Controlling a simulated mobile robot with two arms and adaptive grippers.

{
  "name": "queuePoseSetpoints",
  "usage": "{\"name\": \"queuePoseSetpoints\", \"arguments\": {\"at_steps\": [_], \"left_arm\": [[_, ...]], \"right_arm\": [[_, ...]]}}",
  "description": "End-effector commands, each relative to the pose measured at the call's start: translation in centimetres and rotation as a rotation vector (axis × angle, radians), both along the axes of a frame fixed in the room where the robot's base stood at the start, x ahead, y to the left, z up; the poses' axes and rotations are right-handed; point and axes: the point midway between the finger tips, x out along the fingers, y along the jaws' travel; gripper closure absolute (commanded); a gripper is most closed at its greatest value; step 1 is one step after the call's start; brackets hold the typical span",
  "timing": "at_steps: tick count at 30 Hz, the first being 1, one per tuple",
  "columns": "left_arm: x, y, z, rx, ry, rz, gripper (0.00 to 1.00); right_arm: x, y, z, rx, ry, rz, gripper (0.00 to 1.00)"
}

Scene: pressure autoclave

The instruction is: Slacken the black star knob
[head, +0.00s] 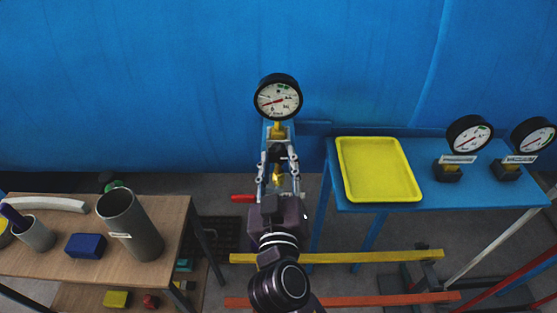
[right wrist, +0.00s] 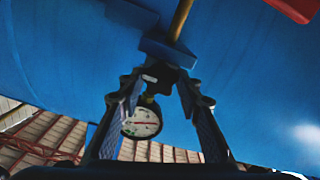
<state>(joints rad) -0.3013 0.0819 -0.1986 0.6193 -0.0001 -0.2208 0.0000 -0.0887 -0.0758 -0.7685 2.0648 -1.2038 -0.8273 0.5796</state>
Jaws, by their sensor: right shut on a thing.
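The black star knob (right wrist: 158,80) shows in the right wrist view as a small dark shape under a blue block, partly hidden by my fingertips. My right gripper (right wrist: 163,84) has its two fingers on either side of the knob and is shut on it. In the head view my right gripper (head: 278,158) reaches up in the middle, just below the round pressure gauge (head: 278,97) on its brass fitting. The knob is mostly covered by the fingers there. My left gripper is not in view.
A red handle (head: 243,198) sticks out left of my gripper. On the right, a blue table (head: 370,203) bears a yellow tray (head: 380,170) and two more gauges. On the left, a wooden table (head: 60,262) bears a grey cylinder (head: 130,225) and a blue block (head: 86,246).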

Motion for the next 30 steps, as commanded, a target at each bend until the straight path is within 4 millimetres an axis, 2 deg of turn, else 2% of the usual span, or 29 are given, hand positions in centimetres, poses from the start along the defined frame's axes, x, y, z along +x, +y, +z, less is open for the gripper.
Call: {"name": "queuePoseSetpoints", "arguments": {"at_steps": [8, 14, 30], "left_arm": [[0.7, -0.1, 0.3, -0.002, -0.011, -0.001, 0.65], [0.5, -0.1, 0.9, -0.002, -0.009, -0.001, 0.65], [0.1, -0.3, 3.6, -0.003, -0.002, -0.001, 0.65]], "right_arm": [[0.0, 0.0, 0.0, -0.04, 0.002, -0.001, 0.92], [0.0, 0.0, 0.1, -0.148, 0.002, -0.002, 0.92], [0.0, -0.1, 0.2, -0.644, 0.003, -0.001, 0.92]]}}
